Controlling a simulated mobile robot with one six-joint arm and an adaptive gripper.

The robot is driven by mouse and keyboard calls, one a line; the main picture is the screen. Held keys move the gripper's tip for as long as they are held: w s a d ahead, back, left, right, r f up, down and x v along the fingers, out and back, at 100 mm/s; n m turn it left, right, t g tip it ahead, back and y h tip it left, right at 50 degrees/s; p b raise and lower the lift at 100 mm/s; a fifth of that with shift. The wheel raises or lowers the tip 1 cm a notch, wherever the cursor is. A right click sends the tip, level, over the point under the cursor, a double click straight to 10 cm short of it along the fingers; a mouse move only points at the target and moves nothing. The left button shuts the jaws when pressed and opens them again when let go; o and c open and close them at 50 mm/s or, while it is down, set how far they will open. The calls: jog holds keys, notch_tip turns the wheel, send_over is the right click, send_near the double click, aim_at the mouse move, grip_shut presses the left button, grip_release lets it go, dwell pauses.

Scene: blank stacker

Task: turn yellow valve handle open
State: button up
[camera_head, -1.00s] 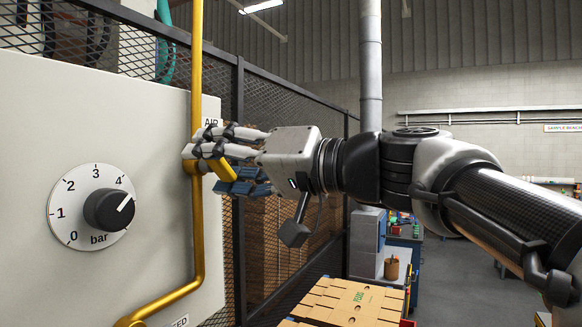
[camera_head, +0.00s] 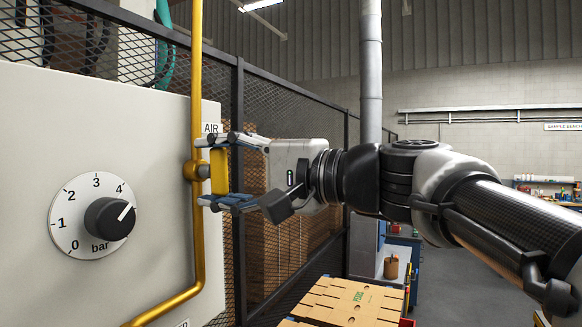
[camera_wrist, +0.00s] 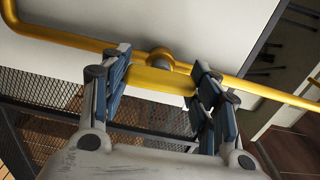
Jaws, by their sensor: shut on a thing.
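The yellow valve handle (camera_head: 219,172) is a flat bar on a round valve body (camera_head: 192,171) on the yellow pipe (camera_head: 197,80). In the head view the handle stands upright, about parallel to the vertical pipe. My gripper (camera_head: 213,173) comes from the right, one finger above and one below, and is shut on the handle's two ends. In the wrist view the handle (camera_wrist: 158,81) spans between the blue finger pads, roughly in line with the pipe (camera_wrist: 60,38). The pads' exact contact is partly hidden by the fingers.
A pale panel (camera_head: 90,130) with a black pressure knob (camera_head: 109,218) is left of the pipe. A dark mesh fence (camera_head: 280,110) runs behind my gripper. Open floor is at the right.

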jog(key=shift+m, duration=0.4)
jog(key=o, duration=1.1)
jog(key=v, duration=1.2)
